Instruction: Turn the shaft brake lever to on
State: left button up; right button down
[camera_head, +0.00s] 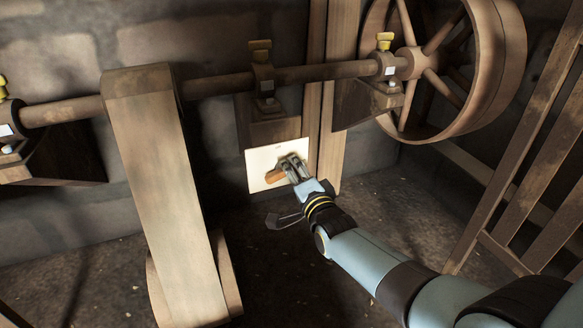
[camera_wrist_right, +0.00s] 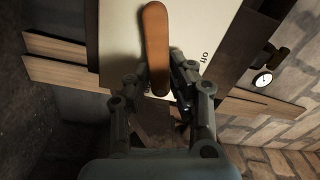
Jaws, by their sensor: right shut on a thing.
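The shaft brake lever has an orange-brown handle (camera_head: 272,176) in front of a cream plate (camera_head: 256,160) on the wall. In the right wrist view the handle (camera_wrist_right: 155,40) runs upward from between my fingers, and the word "off" shows on the plate (camera_wrist_right: 200,25) to its right. My right gripper (camera_head: 294,166) is shut on the lever near one end of its handle; it also shows in the right wrist view (camera_wrist_right: 162,86). The fingers hide that end and part of the plate. My left gripper is not in view.
A long shaft (camera_head: 215,84) runs above the plate through bearing blocks. A wide belt (camera_head: 160,180) hangs from it at the left, and a large spoked wheel (camera_head: 490,70) stands at the upper right. A wooden frame (camera_head: 525,160) is at the far right. A gauge (camera_wrist_right: 262,80) shows in the right wrist view.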

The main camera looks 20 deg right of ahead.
jog(key=shift+s+d+f+m, duration=0.1)
jog(key=shift+f+m, duration=0.15)
jog(key=shift+m, duration=0.55)
jog(key=shift+d+f+m, duration=0.1)
jog(key=shift+f+m, duration=0.15)
jog(key=shift+m, duration=0.55)
jog(key=shift+a+f, duration=0.1)
jog(key=c, duration=1.2)
grip_release()
jog(key=s, duration=1.2)
jog(key=shift+d, duration=0.2)
